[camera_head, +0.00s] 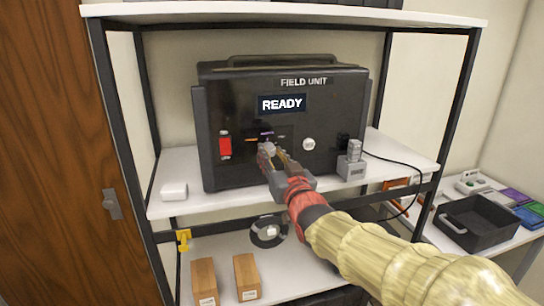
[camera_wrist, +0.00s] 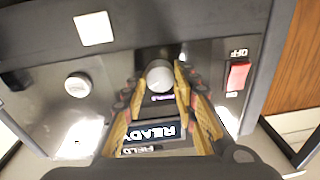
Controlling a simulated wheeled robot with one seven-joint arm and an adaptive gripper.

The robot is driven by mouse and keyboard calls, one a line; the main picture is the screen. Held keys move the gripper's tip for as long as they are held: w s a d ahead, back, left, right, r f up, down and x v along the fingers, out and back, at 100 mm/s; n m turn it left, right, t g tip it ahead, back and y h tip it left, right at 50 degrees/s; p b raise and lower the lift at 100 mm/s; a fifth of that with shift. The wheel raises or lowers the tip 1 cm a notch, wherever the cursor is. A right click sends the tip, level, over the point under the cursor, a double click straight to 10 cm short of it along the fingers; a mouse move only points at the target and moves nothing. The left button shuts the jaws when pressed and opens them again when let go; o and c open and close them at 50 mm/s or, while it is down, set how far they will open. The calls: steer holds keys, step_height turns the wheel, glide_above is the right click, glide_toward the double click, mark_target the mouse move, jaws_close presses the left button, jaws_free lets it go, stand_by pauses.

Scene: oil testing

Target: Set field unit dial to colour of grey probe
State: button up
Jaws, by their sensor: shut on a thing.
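The field unit (camera_head: 330,90) is a black box on the middle shelf, labelled FIELD UNIT, with a screen (camera_head: 282,104) reading READY. My gripper (camera_head: 268,152) is at the lower middle of its front panel, with both fingers on the grey round dial (camera_wrist: 160,74). In the wrist view my gripper (camera_wrist: 159,82) has one finger on each side of the dial. A purple mark (camera_wrist: 162,98) shows by the dial; in the head view an orange mark (camera_head: 251,140) is to its left. The dial's pointer is not clear. A grey block with an upright grey piece (camera_head: 354,150), possibly the probe, stands right of the unit.
A red switch (camera_head: 225,146) is left of the dial and a white round knob (camera_head: 308,144) is right. A small white box (camera_head: 174,191) sits on the shelf. Wooden blocks (camera_head: 204,281) stand below. A black tray (camera_head: 477,222) is on the right table.

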steer(key=o, duration=1.2)
steer(key=shift+c, duration=0.2)
steer(key=v, duration=1.2)
